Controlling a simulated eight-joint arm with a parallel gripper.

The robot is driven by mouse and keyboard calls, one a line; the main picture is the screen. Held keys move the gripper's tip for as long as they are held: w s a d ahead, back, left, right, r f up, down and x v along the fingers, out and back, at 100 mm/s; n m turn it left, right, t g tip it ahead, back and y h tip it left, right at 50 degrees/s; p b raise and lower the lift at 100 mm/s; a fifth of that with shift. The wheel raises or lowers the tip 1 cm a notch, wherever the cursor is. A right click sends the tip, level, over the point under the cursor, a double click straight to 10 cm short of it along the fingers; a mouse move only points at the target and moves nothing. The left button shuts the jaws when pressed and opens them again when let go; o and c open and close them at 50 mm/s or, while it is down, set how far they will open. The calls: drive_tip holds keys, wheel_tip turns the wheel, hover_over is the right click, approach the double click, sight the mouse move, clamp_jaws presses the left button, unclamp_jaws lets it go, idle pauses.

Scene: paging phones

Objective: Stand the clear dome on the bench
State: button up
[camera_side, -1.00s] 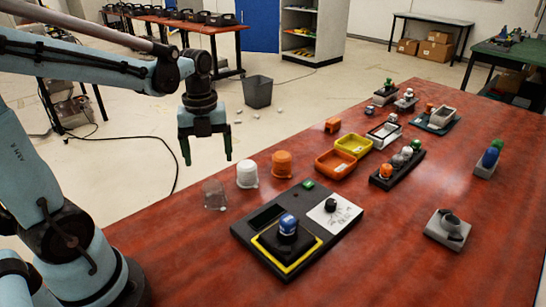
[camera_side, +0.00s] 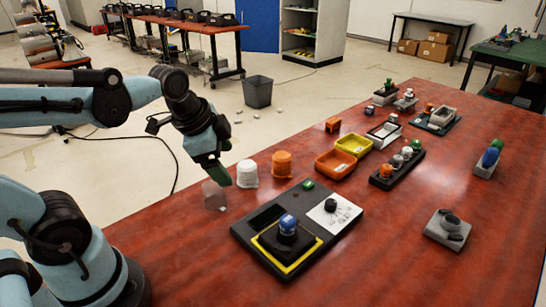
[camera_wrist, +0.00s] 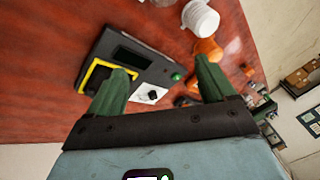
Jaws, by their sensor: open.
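The clear dome (camera_side: 213,196) is a small see-through cup on the red bench (camera_side: 330,270) in the side view, left of the white cup (camera_side: 247,174). My gripper (camera_side: 221,177) is tilted, fingers pointing down and to the right, just above the dome in that picture; I cannot tell whether they touch. In the wrist view my gripper (camera_wrist: 161,72) has its two green fingers wide apart with nothing held between them. I cannot make out the dome clearly in the wrist view.
An orange cup (camera_side: 282,164) stands right of the white one. A black panel (camera_side: 246,234) with a blue-topped button (camera_side: 288,226) lies in front. Orange (camera_side: 335,164) and yellow (camera_side: 354,145) trays are beyond.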

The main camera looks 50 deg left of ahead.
drive_tip(key=d+n, duration=0.1)
drive_tip(key=n, duration=0.1)
drive_tip(key=d+n+t, duration=0.1)
drive_tip(key=n, duration=0.2)
drive_tip(key=d+n+t, duration=0.1)
drive_tip(key=n, duration=0.1)
drive_tip(key=shift+s+f+n+h, duration=0.1)
drive_tip(key=shift+s+n+h, duration=0.1)
drive_tip(key=shift+n+h, duration=0.15)
